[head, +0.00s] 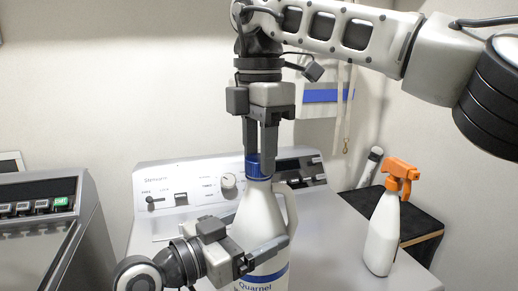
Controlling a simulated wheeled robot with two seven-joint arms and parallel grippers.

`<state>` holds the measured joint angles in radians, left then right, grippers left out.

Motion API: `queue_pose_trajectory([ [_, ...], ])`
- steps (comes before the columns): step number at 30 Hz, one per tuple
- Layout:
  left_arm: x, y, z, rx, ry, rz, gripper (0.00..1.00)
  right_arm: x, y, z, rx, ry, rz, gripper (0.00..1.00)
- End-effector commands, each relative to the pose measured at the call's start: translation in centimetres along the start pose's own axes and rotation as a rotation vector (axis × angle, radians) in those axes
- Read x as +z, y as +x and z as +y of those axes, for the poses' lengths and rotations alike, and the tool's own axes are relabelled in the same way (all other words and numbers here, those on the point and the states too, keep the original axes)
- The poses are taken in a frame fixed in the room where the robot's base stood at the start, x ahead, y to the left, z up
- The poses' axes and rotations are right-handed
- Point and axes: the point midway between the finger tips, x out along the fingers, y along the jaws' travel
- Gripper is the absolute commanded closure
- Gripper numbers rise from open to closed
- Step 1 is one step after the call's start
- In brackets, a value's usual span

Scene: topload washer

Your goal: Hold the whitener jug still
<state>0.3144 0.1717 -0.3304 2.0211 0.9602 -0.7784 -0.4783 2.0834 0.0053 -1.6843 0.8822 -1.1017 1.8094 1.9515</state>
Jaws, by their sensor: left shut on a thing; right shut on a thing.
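The whitener jug (258,215) is a white bottle with a handle at right, a blue cap (252,169) and a blue-lettered label low on its body. It stands upright in front of the washer panel; its base is below the picture edge. My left gripper (265,254) comes in from the lower left and is shut on the jug's body. One finger crosses the front of the jug. My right gripper (260,173) points straight down from above and is shut on the blue cap, hiding part of it.
The washer's control panel (195,187) with knobs is behind the jug. A white spray bottle with an orange trigger head (402,170) stands at right, near a black-topped box (418,222). Another dark-panelled machine (40,240) is at left. A white-and-blue box (318,97) is on the back wall.

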Motion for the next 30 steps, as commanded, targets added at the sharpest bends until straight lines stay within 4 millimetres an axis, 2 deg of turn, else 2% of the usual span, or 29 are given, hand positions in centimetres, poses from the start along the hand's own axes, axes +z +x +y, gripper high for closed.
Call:
queue_pose_trajectory([
  [3,0.2,0.0,0.0,0.000,-0.003,-0.005,0.78,0.2,-0.1,0.0,0.003,0.306,-0.004,0.83],
  [8,0.2,0.0,0.0,0.000,-0.003,-0.005,0.78,0.2,-0.1,0.0,0.003,0.613,-0.004,0.83],
  [12,0.2,0.0,0.0,0.000,-0.003,-0.005,0.78,0.2,-0.1,0.0,0.002,0.611,-0.004,0.83],
  [13,0.2,0.0,-0.1,0.000,-0.004,-0.005,0.78,0.2,-0.1,0.0,0.002,0.611,-0.004,0.59],
  [15,0.2,0.0,-0.1,-0.001,-0.004,-0.005,0.78,0.2,-0.1,0.0,0.002,0.610,-0.003,0.40],
  [16,0.2,0.0,-0.1,-0.001,-0.004,-0.005,0.78,0.2,-0.1,0.0,0.001,0.609,-0.003,0.37],
  [25,0.2,0.0,0.0,0.000,-0.003,-0.006,0.78,0.0,-0.2,0.0,0.001,0.605,-0.002,0.37],
  [30,0.2,0.0,0.0,0.000,-0.003,-0.006,0.78,0.0,-2.2,0.1,0.004,0.607,-0.001,0.37],
])
